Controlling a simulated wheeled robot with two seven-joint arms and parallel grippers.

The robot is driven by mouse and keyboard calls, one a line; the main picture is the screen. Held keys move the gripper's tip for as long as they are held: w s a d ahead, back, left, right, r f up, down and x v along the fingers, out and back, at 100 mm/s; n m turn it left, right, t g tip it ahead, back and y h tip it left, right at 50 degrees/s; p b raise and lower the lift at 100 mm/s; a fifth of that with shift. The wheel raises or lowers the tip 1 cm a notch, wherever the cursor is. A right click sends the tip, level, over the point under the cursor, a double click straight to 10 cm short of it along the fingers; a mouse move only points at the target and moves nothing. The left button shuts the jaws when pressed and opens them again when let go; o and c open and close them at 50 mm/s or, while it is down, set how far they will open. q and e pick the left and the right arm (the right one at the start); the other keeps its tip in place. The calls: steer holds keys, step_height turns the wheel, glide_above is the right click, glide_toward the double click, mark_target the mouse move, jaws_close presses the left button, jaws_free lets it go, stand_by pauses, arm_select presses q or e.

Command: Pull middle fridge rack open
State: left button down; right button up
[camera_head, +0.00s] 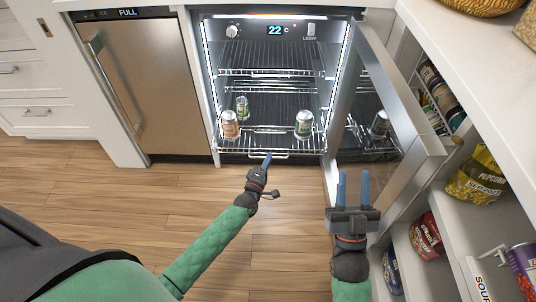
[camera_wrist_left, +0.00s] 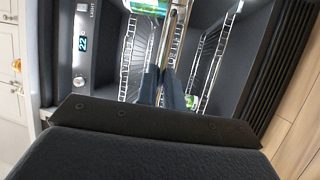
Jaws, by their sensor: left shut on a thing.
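The small fridge (camera_head: 275,55) stands open, with several wire racks inside. An upper wire rack (camera_head: 270,72) is empty. A lower wire rack (camera_head: 265,133) carries cans, and its front edge has a handle (camera_head: 282,155). I cannot tell for certain which rack counts as the middle one. My left gripper (camera_head: 267,160) is shut on that handle. In the left wrist view its fingers (camera_wrist_left: 165,88) close around a metal bar (camera_wrist_left: 172,40). My right gripper (camera_head: 354,180) is open and empty, with fingers apart, in front of the open fridge door.
Cans (camera_head: 230,124) stand on the lower rack, left and right. The fridge door (camera_head: 385,110) is swung open to the right. A stainless appliance (camera_head: 145,80) is at left. Shelves with snack bags (camera_head: 478,178) are at right. The wood floor (camera_head: 200,190) in front is clear.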

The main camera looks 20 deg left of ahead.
arm_select(q)
steer(key=shift+s+d, duration=0.15)
steer(key=shift+s, duration=0.45)
arm_select(e)
steer(key=shift+g, duration=0.7)
steer(key=shift+w+a+f, duration=0.1)
steer(key=shift+w+f, duration=0.15)
steer(key=shift+f, duration=0.45)
steer(key=shift+w+a+f, duration=0.1)
steer(key=shift+w+f, duration=0.1)
steer(key=shift+f, duration=0.45)
steer(key=shift+w+a+f, duration=0.1)
steer(key=shift+w+f, duration=0.15)
steer(key=shift+f, duration=0.45)
arm_select(q)
steer(key=c, duration=1.5)
jaws_free()
steer(key=shift+c, duration=0.2)
steer(key=shift+s, duration=0.1)
